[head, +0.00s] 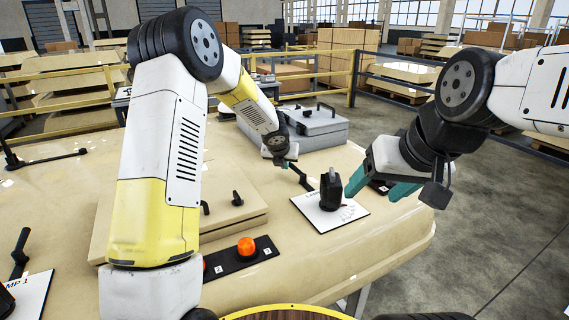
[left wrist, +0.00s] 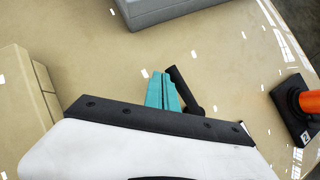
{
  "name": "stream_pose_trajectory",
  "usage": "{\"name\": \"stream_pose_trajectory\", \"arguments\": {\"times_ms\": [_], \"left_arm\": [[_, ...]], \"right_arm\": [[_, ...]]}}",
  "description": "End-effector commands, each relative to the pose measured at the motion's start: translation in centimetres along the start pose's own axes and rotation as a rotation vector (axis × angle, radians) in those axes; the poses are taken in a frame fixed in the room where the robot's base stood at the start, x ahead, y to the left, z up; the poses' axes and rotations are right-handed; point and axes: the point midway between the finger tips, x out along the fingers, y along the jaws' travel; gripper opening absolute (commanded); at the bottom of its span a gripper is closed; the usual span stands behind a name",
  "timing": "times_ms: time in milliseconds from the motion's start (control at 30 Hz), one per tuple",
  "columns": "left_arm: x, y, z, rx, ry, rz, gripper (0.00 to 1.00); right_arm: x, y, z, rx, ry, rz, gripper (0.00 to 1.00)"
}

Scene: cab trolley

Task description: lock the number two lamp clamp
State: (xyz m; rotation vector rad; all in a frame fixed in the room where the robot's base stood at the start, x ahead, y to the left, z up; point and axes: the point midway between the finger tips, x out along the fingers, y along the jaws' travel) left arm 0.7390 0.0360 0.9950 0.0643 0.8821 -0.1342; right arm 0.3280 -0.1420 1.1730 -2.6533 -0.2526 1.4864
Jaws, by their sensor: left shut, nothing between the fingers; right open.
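A white plate (head: 325,222) with partly readable "LAMP" lettering lies on the table; its number is not legible. A black upright block (head: 331,190) stands on it. A thin black lever (head: 300,178) slants down toward this plate; it also shows in the left wrist view (left wrist: 186,88). My left gripper (head: 286,162) is at the lever's upper end. Its teal fingers (left wrist: 160,92) are shut and empty beside the lever; contact is unclear. My right gripper (head: 378,186) is open, just right of the block. An orange cylinder (left wrist: 309,103) on a black base labelled 2 stands right of the lever.
A grey case (head: 310,127) lies behind my left gripper. A beige box (head: 232,211) and a black strip (head: 240,257) with an orange dome (head: 247,246) are nearer. Another plate (head: 26,295), ending "MP 1", lies at left. Bare tabletop (head: 375,235) is at front right.

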Motion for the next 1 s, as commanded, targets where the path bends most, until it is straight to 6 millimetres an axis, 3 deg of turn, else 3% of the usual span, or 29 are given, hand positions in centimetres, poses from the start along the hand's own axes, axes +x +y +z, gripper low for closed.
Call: {"name": "stream_pose_trajectory", "arguments": {"times_ms": [833,1000], "left_arm": [[0.5,-0.3,0.6,-0.001,-0.001,0.000,0.00],[-0.8,-0.3,0.7,-0.003,-0.002,-0.001,0.00]], "right_arm": [[0.0,0.0,0.0,0.000,0.000,0.000,0.69],[0.0,0.0,0.0,0.000,0.000,0.000,0.69]]}}
